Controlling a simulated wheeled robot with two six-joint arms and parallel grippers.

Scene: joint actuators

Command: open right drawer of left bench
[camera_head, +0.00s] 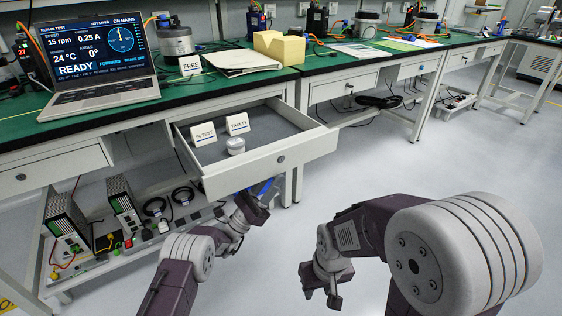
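The right drawer (272,160) of the left bench (120,109) is pulled out, and its inside shows. In it stand an "IN TEST" card (203,134) and a "FAULTY" card (237,123), with a small pale round part (236,145) beside them. A round lock (280,158) shows on the drawer front. My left gripper (262,196) is just below the drawer front; its fingers are partly hidden, and I cannot tell whether they are open or touch the drawer. My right gripper (320,287) is low over the floor, empty, with its fingers apart.
The left drawer (50,168) of this bench is shut. A laptop (95,62), a "FREE" card (190,65), papers and a yellow block (279,47) are on top. Power units (124,205) and cables fill the lower shelf. Floor (400,165) to the right is clear.

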